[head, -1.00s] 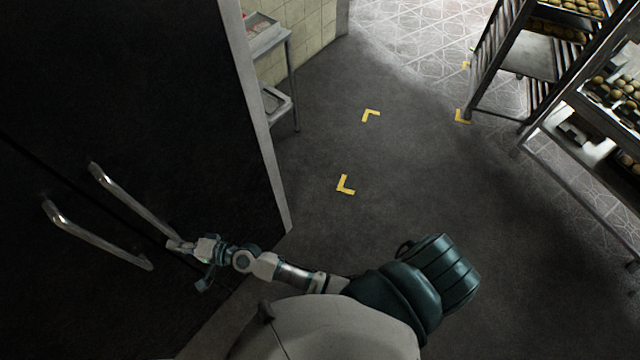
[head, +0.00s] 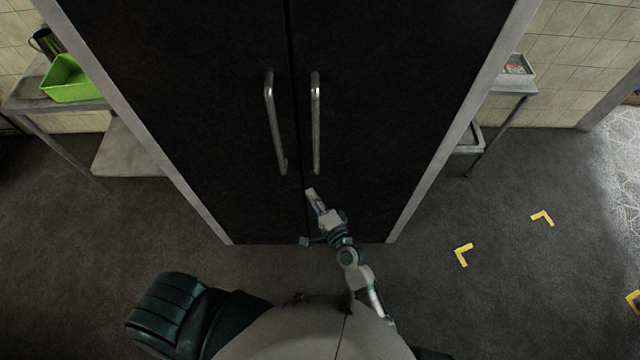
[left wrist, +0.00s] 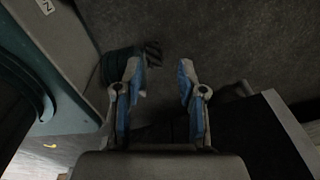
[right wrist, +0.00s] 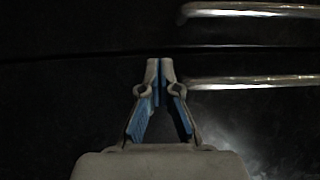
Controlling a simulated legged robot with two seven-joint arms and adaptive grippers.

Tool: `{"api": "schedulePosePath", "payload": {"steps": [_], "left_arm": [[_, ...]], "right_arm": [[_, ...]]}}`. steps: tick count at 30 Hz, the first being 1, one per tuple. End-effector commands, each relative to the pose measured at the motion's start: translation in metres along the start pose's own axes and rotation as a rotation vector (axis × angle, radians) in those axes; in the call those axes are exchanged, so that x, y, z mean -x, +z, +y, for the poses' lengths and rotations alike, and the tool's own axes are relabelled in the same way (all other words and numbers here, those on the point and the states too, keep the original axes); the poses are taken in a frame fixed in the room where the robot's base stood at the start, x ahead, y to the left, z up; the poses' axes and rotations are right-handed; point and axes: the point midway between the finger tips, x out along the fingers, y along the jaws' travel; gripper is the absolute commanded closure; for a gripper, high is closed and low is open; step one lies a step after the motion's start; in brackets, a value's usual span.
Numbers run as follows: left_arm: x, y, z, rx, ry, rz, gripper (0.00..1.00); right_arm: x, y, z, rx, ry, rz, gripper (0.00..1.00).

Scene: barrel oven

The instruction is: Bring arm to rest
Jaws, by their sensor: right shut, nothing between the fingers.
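My right gripper (head: 311,194) is in front of the dark double-door oven (head: 400,90), just below the lower end of the right door handle (head: 316,125) in the head view. In the right wrist view the right gripper's fingertips (right wrist: 160,64) meet with nothing between them. Both handles show there as bright bars to the right of the fingers; I see no grip on either. The left door handle (head: 275,125) is also free. Both doors look closed. My left gripper (left wrist: 161,72) is open and empty over dark floor in the left wrist view; the head view does not show it.
A metal side table (head: 22,98) with a green bin (head: 75,80) stands left of the oven. A shelf (head: 515,88) with a tray stands to the right. The dark floor (head: 480,300) at right is open, with yellow corner marks (head: 463,254).

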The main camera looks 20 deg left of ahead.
Motion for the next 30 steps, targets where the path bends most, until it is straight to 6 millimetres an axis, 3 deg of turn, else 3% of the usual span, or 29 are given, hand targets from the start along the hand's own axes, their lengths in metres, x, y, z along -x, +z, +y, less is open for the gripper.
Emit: {"api": "schedulePosePath", "payload": {"steps": [9,17,20,23,26,30], "left_arm": [[-0.001,-0.017,0.002,0.001,0.002,0.024,0.6],[-0.001,-0.01,-0.003,-0.001,-0.003,0.014,0.6],[-0.001,-0.007,-0.004,-0.002,-0.005,0.009,0.6],[-0.001,-0.006,-0.004,-0.002,-0.005,0.009,0.6],[-0.001,-0.007,-0.003,-0.002,-0.004,0.009,0.6],[-0.001,-0.008,0.002,0.0,0.002,0.011,0.6]], "right_arm": [[0.044,0.032,0.002,0.001,0.006,-0.003,1.0],[0.057,0.035,0.002,0.001,0.005,-0.003,1.0],[0.059,0.03,0.017,0.023,0.034,0.004,1.0],[0.067,0.019,0.061,0.093,0.125,0.019,1.0],[0.085,0.005,0.132,0.206,0.275,0.029,1.0],[0.133,-0.015,0.238,0.379,0.517,0.009,1.0]]}}
